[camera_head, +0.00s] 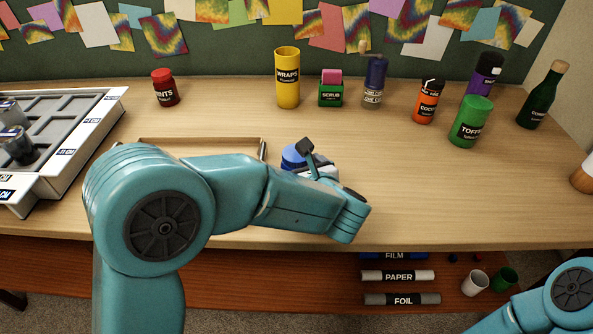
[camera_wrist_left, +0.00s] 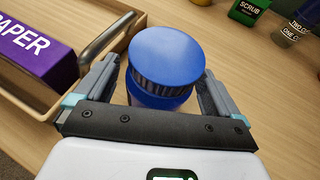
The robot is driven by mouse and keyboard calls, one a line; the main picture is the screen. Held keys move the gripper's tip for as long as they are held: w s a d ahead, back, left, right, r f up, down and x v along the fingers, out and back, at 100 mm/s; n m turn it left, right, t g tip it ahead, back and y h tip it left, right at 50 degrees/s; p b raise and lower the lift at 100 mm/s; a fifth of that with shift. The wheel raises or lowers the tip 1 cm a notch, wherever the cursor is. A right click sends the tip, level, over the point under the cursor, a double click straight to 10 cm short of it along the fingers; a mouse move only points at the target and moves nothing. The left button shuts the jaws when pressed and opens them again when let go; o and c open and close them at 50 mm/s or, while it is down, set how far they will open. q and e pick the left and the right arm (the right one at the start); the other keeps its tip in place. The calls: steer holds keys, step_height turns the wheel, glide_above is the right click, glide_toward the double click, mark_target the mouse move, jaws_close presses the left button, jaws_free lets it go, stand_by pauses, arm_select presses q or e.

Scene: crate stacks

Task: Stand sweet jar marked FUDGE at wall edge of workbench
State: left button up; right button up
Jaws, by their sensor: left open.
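A jar with a blue lid (camera_head: 292,155) stands on the workbench (camera_head: 215,115), mostly hidden behind my left arm in the head view. In the left wrist view the blue jar (camera_wrist_left: 166,65) is between the two fingers of my left gripper (camera_wrist_left: 158,88), which are open around it. Its label is hidden, so I cannot read whether it says FUDGE. My left gripper (camera_head: 312,165) is partly hidden by its own wrist in the head view. The workbench's wall edge runs along the green pinboard (camera_head: 220,65). My right gripper is out of view.
Near the wall stand a red MINTS jar (camera_head: 164,88), yellow WRAPS tub (camera_head: 287,80), green SCRUB box (camera_head: 331,94), dark blue bottle (camera_head: 375,85), orange bottle (camera_head: 427,103), purple jar (camera_head: 486,75) and green TOFFEE jar (camera_head: 471,122). Free bench lies between MINTS and WRAPS. A wooden tray (camera_head: 200,141) is beside the blue jar.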

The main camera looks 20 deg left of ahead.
arm_select(q)
steer(key=shift+w+a+f, duration=0.15)
steer(key=shift+w+a, duration=0.05)
steer(key=shift+w, duration=0.05)
steer(key=c, duration=1.3)
